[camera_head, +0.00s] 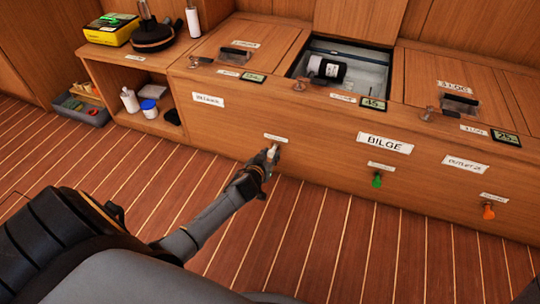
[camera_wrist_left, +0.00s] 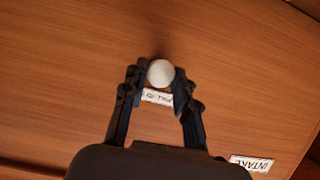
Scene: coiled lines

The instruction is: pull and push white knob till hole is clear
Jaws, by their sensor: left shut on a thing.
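The white knob (camera_wrist_left: 161,72) is on the front of the wooden cabinet, between the fingertips of my left gripper (camera_wrist_left: 160,82) in the left wrist view. The left gripper (camera_head: 268,157) is shut on it. In the head view the white knob (camera_head: 274,149) shows as a small pale spot at the fingertips. A small white label (camera_wrist_left: 157,97) sits by the knob, partly behind the fingers. The hole that the task names cannot be made out. My right gripper is not in view.
A green knob (camera_head: 377,181) and an orange knob (camera_head: 488,212) are farther right on the cabinet front (camera_head: 330,150). The open compartment above holds a black and white cylinder (camera_head: 326,68). A shelf with bottles (camera_head: 130,101) stands at left. The plank floor in front is clear.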

